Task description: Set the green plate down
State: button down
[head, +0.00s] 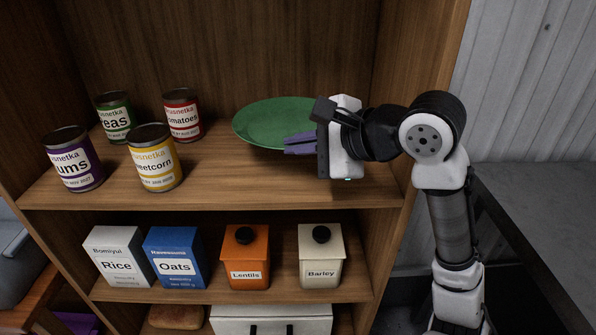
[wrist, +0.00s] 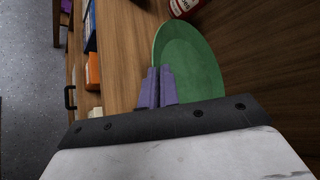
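The green plate (head: 272,122) is at the right of the upper wooden shelf, in front of the back panel. My gripper (head: 300,145) reaches in from the right, its purple fingers at the plate's near right rim. In the wrist view the fingers (wrist: 158,86) are close together with the rim of the green plate (wrist: 192,62) running between them, so they look shut on it. The plate looks slightly tilted. Its underside is hidden, and I cannot tell whether it touches the shelf.
The upper shelf (head: 225,185) has bare wood in front of the plate. Several cans, including sweetcorn (head: 154,158) and tomatoes (head: 183,116), stand at its left. The lower shelf holds boxes and canisters, including lentils (head: 246,258). The cabinet's side wall (head: 415,70) is close on the right.

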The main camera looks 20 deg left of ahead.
aim_at(300, 190)
notch_tip(300, 190, down, 6)
jog(key=shift+r, duration=0.1)
jog(key=c, duration=1.9)
grip_release()
jog(key=shift+c, duration=0.2)
